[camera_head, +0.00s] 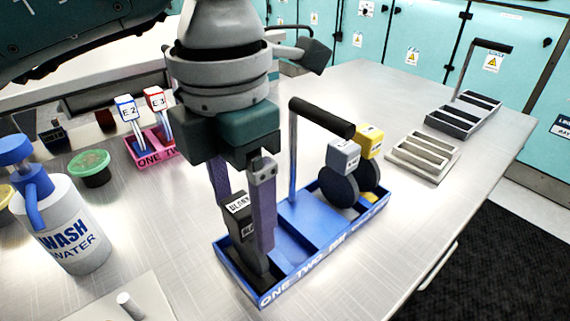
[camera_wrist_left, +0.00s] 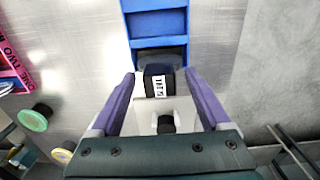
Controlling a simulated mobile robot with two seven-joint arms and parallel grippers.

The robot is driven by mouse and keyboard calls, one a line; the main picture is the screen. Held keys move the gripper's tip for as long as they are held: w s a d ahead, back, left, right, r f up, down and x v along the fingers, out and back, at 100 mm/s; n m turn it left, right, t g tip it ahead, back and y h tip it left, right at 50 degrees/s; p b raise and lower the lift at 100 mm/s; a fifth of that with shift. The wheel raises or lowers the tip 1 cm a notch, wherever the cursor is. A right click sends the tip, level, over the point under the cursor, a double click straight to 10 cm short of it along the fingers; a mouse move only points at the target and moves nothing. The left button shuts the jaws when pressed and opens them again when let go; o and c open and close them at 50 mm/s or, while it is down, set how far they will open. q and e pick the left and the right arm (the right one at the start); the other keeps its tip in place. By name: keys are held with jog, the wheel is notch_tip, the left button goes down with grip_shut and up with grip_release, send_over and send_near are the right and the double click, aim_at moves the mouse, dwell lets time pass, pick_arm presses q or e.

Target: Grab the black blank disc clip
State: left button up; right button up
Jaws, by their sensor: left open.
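The black blank disc clip (camera_head: 240,213) stands upright in the near left compartment of the blue tray (camera_head: 305,270). Its white label reads "BLANK", partly covered by a finger. My left gripper (camera_head: 243,222) is open and points down, with one purple finger on each side of the clip's head. In the left wrist view, the clip's black head (camera_wrist_left: 160,84) lies between the two spread fingers (camera_wrist_left: 158,76), with gaps visible at both sides. My right gripper is not in view.
Grey and yellow clips (camera_head: 343,155) stand at the blue tray's right end, beside its tall black-handled post (camera_head: 322,118). A pink tray (camera_head: 148,160) with clips, green-lidded jar (camera_head: 90,168) and wash bottle (camera_head: 70,235) are left. Grey racks (camera_head: 423,155) stand right.

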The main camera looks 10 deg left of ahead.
pick_arm(q)
jog(key=shift+f, duration=0.2)
grip_shut()
dwell(0.5)
